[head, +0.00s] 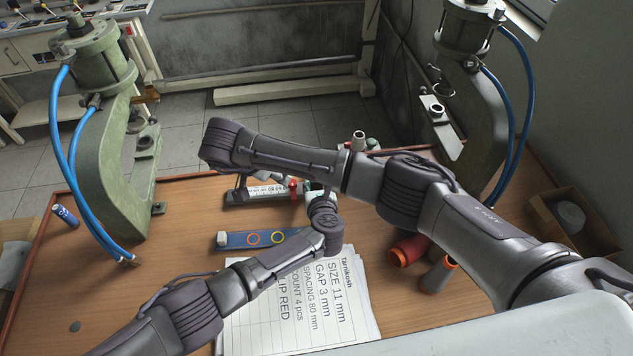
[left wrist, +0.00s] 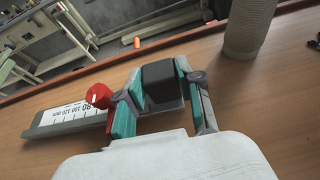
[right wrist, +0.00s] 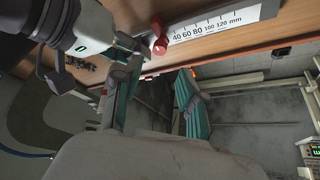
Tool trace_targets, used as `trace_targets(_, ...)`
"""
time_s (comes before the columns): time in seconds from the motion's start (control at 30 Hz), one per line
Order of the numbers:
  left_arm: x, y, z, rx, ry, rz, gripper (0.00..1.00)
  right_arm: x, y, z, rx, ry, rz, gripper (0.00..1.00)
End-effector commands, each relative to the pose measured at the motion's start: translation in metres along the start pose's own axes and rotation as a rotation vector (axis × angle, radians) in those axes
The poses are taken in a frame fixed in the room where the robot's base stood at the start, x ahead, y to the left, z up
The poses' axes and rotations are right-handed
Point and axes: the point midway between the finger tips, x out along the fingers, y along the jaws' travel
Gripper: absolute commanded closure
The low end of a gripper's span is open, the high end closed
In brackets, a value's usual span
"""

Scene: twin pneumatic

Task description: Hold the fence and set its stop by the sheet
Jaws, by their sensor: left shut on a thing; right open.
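The fence is a pale rail with a printed mm scale (head: 262,192); its scale also shows in the right wrist view (right wrist: 215,24). Its stop has a red knob (left wrist: 98,96), also in the right wrist view (right wrist: 157,40); the exact mark it stands at cannot be told. My left gripper (left wrist: 165,100) is shut on the fence's dark end block (left wrist: 160,85), beside the knob. My right gripper (right wrist: 155,88) is open and empty, with the knob beyond its fingertips. The sheet (head: 340,310) reads size 11 mm, gap 3 mm, spacing 80 mm; my left arm covers part of it.
Two green presses with blue hoses stand at left (head: 105,160) and right (head: 480,120). A cardboard box (head: 545,213) stands at far right.

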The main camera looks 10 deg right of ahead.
Motion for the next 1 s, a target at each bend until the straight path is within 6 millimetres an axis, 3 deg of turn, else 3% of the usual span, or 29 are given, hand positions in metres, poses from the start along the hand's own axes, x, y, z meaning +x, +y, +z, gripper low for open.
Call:
trace_targets(0.13,0.000,0.000,-0.001,0.000,0.001,0.000,1.00,0.000,0.000,0.000,0.000,0.000,0.000,0.58)
trace_targets(0.2,0.000,0.000,-0.001,0.000,0.001,0.000,1.00,0.001,0.000,-0.001,0.005,-0.004,0.002,0.47)
trace_targets(0.27,0.000,0.000,-0.001,0.000,0.001,0.001,1.00,0.003,0.001,-0.005,0.027,-0.021,0.010,0.47)
trace_targets(0.5,0.000,0.000,0.000,0.000,0.001,0.000,1.00,0.015,0.005,-0.038,0.305,-0.266,0.092,0.47)
trace_targets(0.7,0.000,0.000,-0.001,0.000,0.001,0.000,1.00,0.010,0.002,-0.058,0.518,-0.449,0.135,0.47)
trace_targets(1.0,0.000,0.000,-0.001,0.001,0.001,0.000,1.00,0.028,0.001,-0.049,0.561,-0.490,0.145,0.47)
